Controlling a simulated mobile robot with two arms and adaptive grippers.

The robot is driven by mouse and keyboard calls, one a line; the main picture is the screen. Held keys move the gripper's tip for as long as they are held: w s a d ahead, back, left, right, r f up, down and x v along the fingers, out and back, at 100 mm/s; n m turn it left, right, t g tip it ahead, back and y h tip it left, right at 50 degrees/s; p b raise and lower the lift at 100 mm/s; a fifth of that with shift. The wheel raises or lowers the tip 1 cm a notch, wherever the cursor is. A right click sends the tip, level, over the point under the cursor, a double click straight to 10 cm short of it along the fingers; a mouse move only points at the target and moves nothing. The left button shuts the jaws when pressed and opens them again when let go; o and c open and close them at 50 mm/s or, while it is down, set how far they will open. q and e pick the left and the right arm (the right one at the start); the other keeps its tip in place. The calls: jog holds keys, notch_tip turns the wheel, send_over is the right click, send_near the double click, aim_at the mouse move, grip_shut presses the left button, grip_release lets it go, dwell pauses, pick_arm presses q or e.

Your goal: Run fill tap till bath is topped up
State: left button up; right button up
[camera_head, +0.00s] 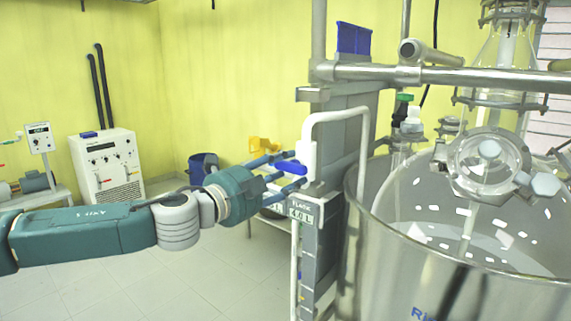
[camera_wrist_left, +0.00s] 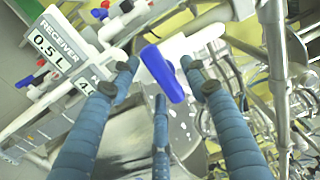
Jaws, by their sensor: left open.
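The fill tap has a white body and pipe (camera_head: 308,150) that bends over the rim of the bath. Its blue lever (camera_wrist_left: 163,73) lies between the fingertips in the left wrist view. My left gripper (camera_head: 288,172) is open around the lever; contact cannot be told. In the head view the blue fingers partly hide the lever. Whether water flows from the spout cannot be told. My right gripper is not in view.
A glass reactor (camera_head: 490,165) hangs over the bath on a steel frame (camera_head: 450,76). A "40 L" label (camera_head: 302,212) is below the tap. The wrist view shows a "Receiver 0.5 L" label (camera_wrist_left: 47,47) and small red-and-blue valves. Open floor (camera_head: 190,275) lies left.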

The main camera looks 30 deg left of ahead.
pick_arm(q)
jog(key=shift+w, duration=0.15)
jog(key=c, duration=1.1)
jog(key=shift+f, duration=0.1)
jog(key=shift+d+n, duration=0.1)
jog(key=shift+n, duration=0.2)
jog(key=shift+d+n+b, duration=0.15)
jog(key=shift+n+b, duration=1.4)
jog(key=shift+n, duration=1.15)
jog(key=shift+d+n+b, duration=0.15)
jog(key=shift+n+b, duration=1.35)
jog(key=shift+n, duration=1.2)
jog(key=shift+f, duration=0.1)
